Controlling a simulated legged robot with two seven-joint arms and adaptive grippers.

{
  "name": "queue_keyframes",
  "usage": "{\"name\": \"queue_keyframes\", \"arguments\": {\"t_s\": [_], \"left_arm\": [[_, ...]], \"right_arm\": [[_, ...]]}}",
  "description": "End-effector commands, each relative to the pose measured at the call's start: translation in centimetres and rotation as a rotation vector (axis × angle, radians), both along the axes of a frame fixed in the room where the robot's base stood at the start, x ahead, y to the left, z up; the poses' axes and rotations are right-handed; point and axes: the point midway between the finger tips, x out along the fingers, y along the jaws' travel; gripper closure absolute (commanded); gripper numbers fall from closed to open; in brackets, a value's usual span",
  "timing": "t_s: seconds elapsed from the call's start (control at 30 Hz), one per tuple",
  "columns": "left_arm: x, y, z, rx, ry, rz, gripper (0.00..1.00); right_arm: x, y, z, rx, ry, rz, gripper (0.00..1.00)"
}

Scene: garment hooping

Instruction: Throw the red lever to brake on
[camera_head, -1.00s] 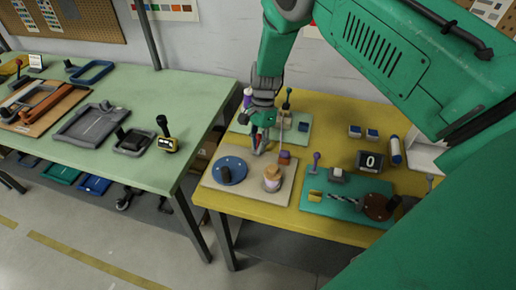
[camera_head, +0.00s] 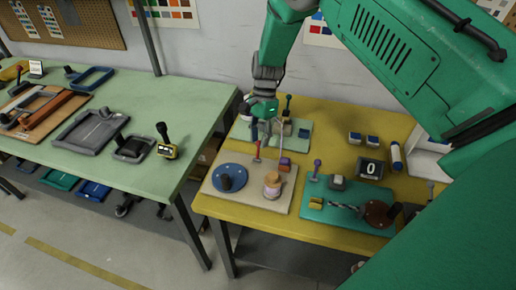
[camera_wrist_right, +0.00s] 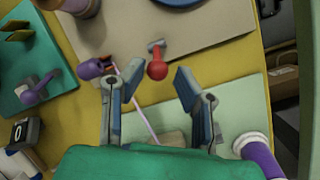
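The red lever (camera_head: 257,149) stands on the beige board (camera_head: 217,196) at its back edge, beside the blue disc. In the right wrist view its red ball knob (camera_wrist_right: 157,70) shows in front of the gap between my fingers, with a small grey mount behind it. My right gripper (camera_head: 268,131) is above and behind the lever in the head view, apart from it. In the wrist view the right gripper (camera_wrist_right: 150,88) has its two fingers spread with nothing between the tips. My left gripper is in neither view.
A blue disc with a black knob (camera_head: 231,178) and a cork-topped jar (camera_head: 272,185) stand on the beige board. A purple-knobbed lever (camera_head: 317,164) is on the teal board (camera_head: 345,214).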

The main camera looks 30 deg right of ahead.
Motion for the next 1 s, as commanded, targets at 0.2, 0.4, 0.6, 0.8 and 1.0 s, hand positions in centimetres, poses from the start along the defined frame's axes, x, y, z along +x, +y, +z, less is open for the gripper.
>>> {"name": "queue_keyframes", "arguments": {"t_s": [0.2, 0.4, 0.6, 0.8, 1.0], "left_arm": [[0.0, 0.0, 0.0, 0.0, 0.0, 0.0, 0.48], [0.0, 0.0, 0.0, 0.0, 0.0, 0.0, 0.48], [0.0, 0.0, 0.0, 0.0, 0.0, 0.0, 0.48], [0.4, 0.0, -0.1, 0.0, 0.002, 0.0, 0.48], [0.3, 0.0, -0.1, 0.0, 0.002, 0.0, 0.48]], "right_arm": [[1.2, -1.3, 4.4, -0.001, -0.003, -0.002, 0.72], [1.8, -1.9, 6.6, -0.001, -0.001, 0.0, 0.72], [1.9, -2.1, 7.1, -0.001, 0.0, -0.002, 0.72], [1.9, -2.1, 7.1, -0.001, 0.0, -0.001, 0.72], [1.9, -2.1, 7.1, -0.001, 0.0, -0.001, 0.72]]}}
